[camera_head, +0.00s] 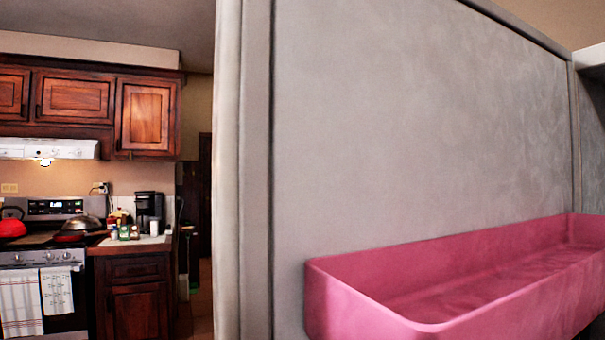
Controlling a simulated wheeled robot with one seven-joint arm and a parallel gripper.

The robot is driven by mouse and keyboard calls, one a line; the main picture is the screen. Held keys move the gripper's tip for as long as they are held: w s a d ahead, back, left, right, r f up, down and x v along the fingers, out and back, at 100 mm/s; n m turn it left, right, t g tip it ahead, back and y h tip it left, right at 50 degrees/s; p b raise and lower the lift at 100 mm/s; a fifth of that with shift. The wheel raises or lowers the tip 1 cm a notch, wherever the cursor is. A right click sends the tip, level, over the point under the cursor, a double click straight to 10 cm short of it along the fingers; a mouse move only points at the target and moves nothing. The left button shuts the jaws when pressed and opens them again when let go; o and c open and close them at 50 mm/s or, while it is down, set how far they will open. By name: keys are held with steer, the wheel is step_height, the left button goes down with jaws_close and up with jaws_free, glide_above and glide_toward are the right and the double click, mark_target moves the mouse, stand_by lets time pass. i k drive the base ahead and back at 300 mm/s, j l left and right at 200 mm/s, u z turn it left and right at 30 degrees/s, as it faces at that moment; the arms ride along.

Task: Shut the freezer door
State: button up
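A large grey door (420,120), which looks like the freezer door, fills the middle and right of the head view. It stands open, with its inner face toward me and its free edge (243,170) at the left. A pink door bin (400,310) juts out from the lower part of its inner face and looks empty. The door meets a grey body (590,110) at the far right, only a sliver of which shows. My gripper is not in view, and the door's handle and outer face are hidden.
Left of the door, farther back, are a stove (45,265) with a red kettle (12,222), a wooden counter cabinet (133,295) with a black coffee maker (148,212), and wooden wall cabinets (75,97). A narrow passage (200,290) shows beside the door's free edge.

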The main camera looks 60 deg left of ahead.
mark_target(382, 169)
steer(key=j, duration=0.7)
steer(key=i+j, duration=0.1)
steer(key=j, duration=0.55)
steer(key=j+u, duration=0.1)
steer(key=j, duration=0.6)
